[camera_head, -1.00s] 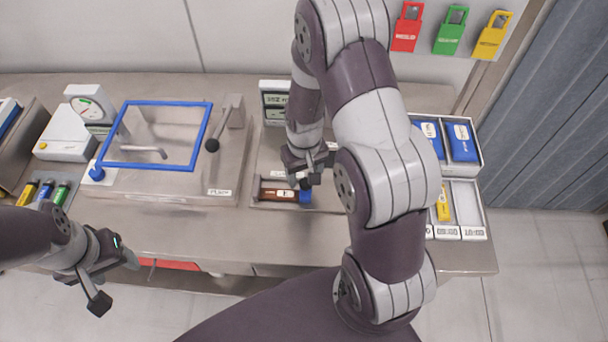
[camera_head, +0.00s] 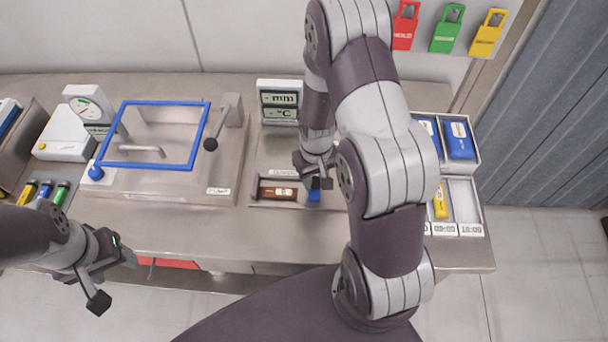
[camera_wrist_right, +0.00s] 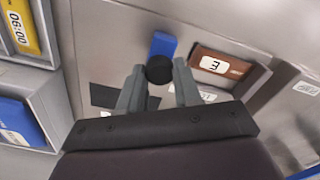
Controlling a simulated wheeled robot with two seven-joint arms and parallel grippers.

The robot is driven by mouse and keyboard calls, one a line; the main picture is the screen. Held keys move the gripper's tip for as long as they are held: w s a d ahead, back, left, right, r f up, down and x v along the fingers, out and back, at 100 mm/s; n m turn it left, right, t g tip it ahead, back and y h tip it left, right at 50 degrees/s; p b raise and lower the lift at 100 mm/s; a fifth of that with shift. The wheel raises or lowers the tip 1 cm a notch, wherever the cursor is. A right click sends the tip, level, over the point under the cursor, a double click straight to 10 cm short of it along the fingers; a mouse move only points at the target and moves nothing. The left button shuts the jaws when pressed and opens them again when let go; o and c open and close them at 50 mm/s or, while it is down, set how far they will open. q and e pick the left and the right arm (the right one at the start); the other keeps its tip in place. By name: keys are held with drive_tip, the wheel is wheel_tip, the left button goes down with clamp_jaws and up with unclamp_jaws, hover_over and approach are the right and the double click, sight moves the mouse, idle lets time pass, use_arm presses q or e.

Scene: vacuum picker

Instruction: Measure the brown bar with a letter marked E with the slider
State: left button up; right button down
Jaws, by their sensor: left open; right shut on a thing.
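The brown bar (camera_head: 278,191) lies in the channel of the measuring station, its white label towards me. In the right wrist view the brown bar (camera_wrist_right: 222,65) shows an upside-down E. The blue slider (camera_head: 314,195) stands right of the bar with a small gap. The blue slider (camera_wrist_right: 162,45) also shows in the wrist view beside the bar's end. My right gripper (camera_wrist_right: 158,84) is shut on the slider's black knob (camera_wrist_right: 159,68). In the head view my right gripper (camera_head: 316,182) is above the slider. My left gripper (camera_head: 115,278) is open and empty before the table's front edge.
The display (camera_head: 280,101) behind the channel reads dashes before mm and °C. A blue-framed chamber (camera_head: 192,168) stands to the left. Trays (camera_head: 470,187) with blue and yellow packs are at right. My right arm hides part of the station.

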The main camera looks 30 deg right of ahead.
drive_tip(key=shift+s+d, duration=0.5)
drive_tip(key=shift+d, duration=0.35)
drive_tip(key=shift+a, duration=0.15)
drive_tip(key=c, duration=0.8)
unclamp_jaws()
drive_tip(key=shift+s+d, duration=0.1)
drive_tip(key=shift+d, duration=0.15)
drive_tip(key=shift+r, duration=0.1)
drive_tip(key=shift+r, duration=0.3)
wheel_tip(320, 180, up, 12)
drive_tip(key=shift+f+b, duration=0.1)
drive_tip(key=shift+b, duration=0.5)
drive_tip(key=shift+s, duration=0.1)
